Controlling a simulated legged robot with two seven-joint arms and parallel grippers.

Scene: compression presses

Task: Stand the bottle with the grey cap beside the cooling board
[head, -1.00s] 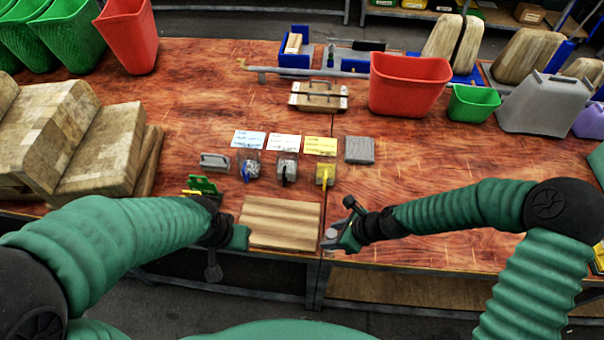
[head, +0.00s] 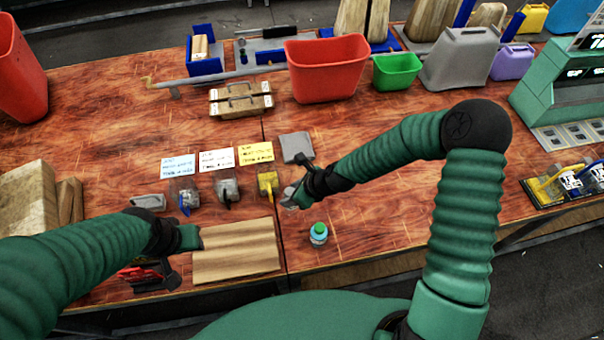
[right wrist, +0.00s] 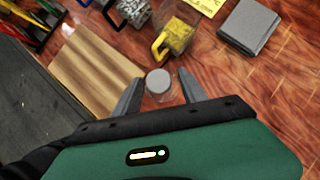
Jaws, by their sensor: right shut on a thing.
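The grey-capped bottle shows in the right wrist view (right wrist: 158,81), its round cap between the two fingers. My right gripper (right wrist: 160,88) is shut on it. In the head view my right gripper (head: 290,196) is right of and beyond the striped wooden board (head: 236,252), which I take as the cooling board. The bottle is mostly hidden there, and I cannot tell whether its base touches the table. My left gripper (head: 190,237) is at the board's left edge; its fingers are not clear.
A teal-capped bottle (head: 318,234) stands right of the board. The table right of the teal-capped bottle is clear.

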